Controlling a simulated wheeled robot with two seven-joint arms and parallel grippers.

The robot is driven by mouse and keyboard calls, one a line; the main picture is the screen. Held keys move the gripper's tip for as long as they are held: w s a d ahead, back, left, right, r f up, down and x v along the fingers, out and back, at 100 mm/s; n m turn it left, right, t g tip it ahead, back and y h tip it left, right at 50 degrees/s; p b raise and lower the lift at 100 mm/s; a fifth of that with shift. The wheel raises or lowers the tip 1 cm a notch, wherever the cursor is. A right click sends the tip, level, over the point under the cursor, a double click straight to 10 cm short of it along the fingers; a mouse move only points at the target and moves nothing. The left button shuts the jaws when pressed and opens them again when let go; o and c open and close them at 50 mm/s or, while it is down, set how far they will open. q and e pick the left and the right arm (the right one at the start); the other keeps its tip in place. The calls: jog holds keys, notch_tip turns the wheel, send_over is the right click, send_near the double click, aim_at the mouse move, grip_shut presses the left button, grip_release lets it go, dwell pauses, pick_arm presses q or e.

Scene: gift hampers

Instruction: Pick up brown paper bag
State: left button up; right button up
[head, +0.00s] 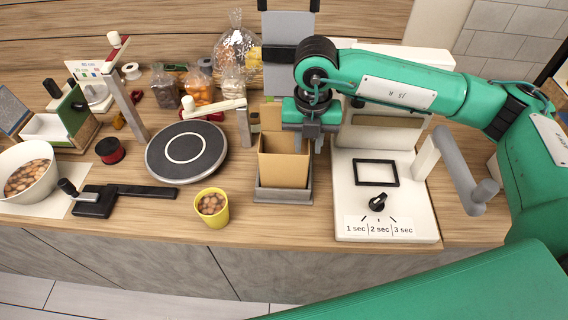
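The brown paper bag (284,168) stands upright and open-topped in a low grey holder (284,196) on the wooden counter, in the middle of the head view. My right gripper (311,143) points down at the bag's right rear rim. Its fingertips overlap the rim in the picture, and I cannot tell whether they grip the bag or are only close to it. My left gripper is not in view.
A white sealing machine (410,215) with a knob stands right of the bag. A yellow cup (212,206) of brown pieces and a round dark turntable (187,150) are at left. Filled clear bags (237,55) stand behind. The counter's front edge is close.

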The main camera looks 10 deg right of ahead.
notch_tip(320, 180, down, 3)
jog(key=shift+r, duration=0.1)
jog(key=shift+c, duration=1.1)
jog(key=shift+d, duration=0.1)
grip_shut()
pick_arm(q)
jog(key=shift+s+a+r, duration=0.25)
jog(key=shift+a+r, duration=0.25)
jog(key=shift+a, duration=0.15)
